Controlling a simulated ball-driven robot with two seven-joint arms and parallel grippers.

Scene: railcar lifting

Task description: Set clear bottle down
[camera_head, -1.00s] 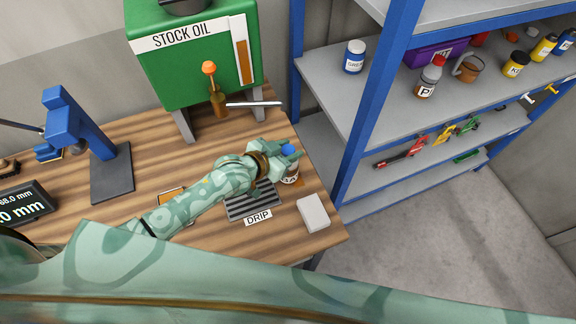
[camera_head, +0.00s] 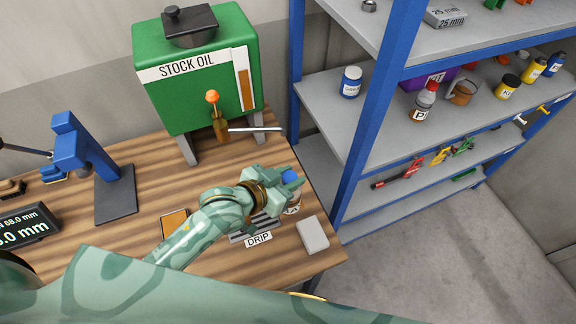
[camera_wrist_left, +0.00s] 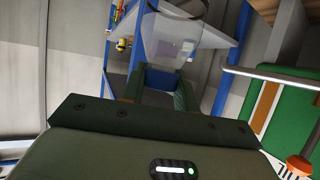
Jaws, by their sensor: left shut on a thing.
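The clear bottle with a blue cap (camera_head: 290,176) and a pale label (camera_head: 293,209) is near the right edge of the wooden bench, just right of the drip tray. My left gripper (camera_head: 287,184) is shut on it near the top. In the left wrist view the clear, see-through bottle (camera_wrist_left: 178,38) shows between the fingers. The bottle looks upright; its base is partly hidden, and I cannot tell whether it touches the bench. My right gripper is not in view.
The drip tray (camera_head: 237,240) lies partly under my arm. A pale grey block (camera_head: 313,235) sits near the front right edge. A green stock oil tank (camera_head: 205,95) with a spout stands behind. A blue shelf rack (camera_head: 378,90) with bottles and clamps stands to the right.

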